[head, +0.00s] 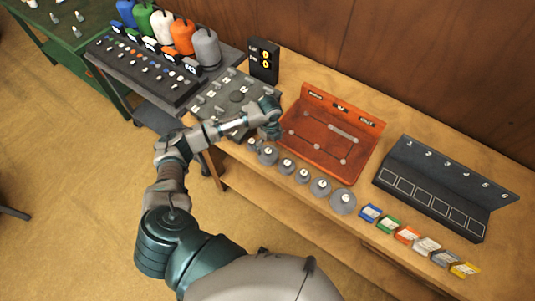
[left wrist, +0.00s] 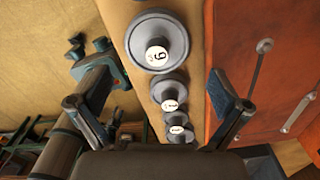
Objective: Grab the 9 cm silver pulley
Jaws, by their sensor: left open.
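The silver pulley (left wrist: 158,42) is a grey disc with a white round label reading 9, upside down in the left wrist view. My left gripper (left wrist: 160,108) is open and empty. Its fingers stand apart on either side of the pulley row, with the 9 pulley ahead of them and not between them. In the head view the left gripper (head: 270,122) hangs just behind the row's left end.
Several other grey pulleys (head: 342,201) lie in the row along the table's front edge. An orange board (head: 318,150) with pegs stands just behind. A grey peg plate (head: 238,97) is on the left. Coloured tags (head: 407,235) and a dark numbered rack (head: 428,200) are on the right.

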